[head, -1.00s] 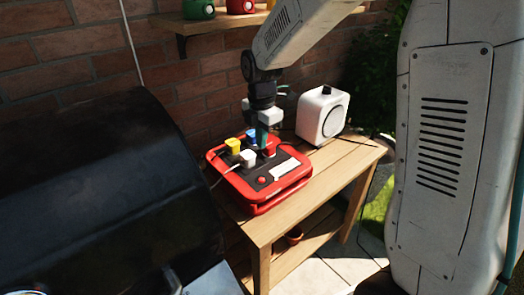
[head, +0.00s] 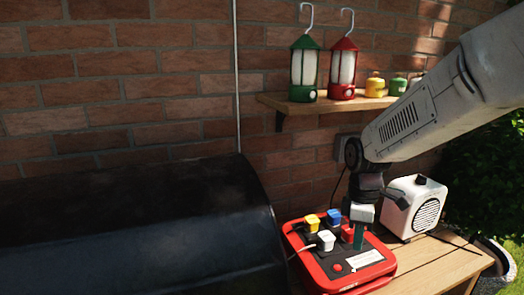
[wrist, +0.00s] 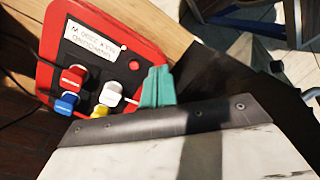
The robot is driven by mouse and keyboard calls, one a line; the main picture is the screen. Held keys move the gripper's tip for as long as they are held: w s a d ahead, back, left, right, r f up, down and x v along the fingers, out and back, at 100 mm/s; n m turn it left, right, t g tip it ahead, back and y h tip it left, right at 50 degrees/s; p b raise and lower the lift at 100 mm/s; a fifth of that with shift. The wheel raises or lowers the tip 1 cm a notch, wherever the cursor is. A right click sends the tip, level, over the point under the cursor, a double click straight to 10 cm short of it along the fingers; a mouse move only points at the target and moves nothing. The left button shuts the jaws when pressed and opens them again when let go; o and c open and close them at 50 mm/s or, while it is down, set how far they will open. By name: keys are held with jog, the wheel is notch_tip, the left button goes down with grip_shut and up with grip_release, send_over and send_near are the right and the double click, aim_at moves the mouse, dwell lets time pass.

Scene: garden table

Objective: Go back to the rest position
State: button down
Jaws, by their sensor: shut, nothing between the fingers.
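My gripper (head: 359,238) hangs from my arm over the back right part of the red power box in the head view. Its teal fingers are shut with nothing between them; they also show in the wrist view (wrist: 157,86). The red power box (head: 318,272) sits on the wooden table (head: 436,262). A yellow plug (head: 312,222), a white plug (head: 326,239), a blue plug (head: 334,216) and a red plug (head: 347,233) stand in its dark top. I cannot tell whether the fingertips touch the box.
A wall shelf (head: 318,107) behind holds a green lantern (head: 304,68), a red lantern (head: 342,68) and small canisters. A black grill (head: 140,235) fills the left. The table's front right is clear.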

jog(key=s+d+r+m+t, duration=0.1)
jog(key=s+r+m, duration=0.2)
jog(key=s, duration=0.5)
jog(key=s+d+r+m+t, duration=0.1)
jog(key=s+r+m, duration=0.2)
jog(key=s+m, duration=0.2)
jog(key=s+d+r+m, duration=0.1)
jog(key=s+r+m, duration=0.3)
jog(key=s, duration=0.7)
jog(key=shift+m+t, duration=0.4)
jog(key=shift+m, duration=0.2)
jog(key=shift+a, duration=0.1)
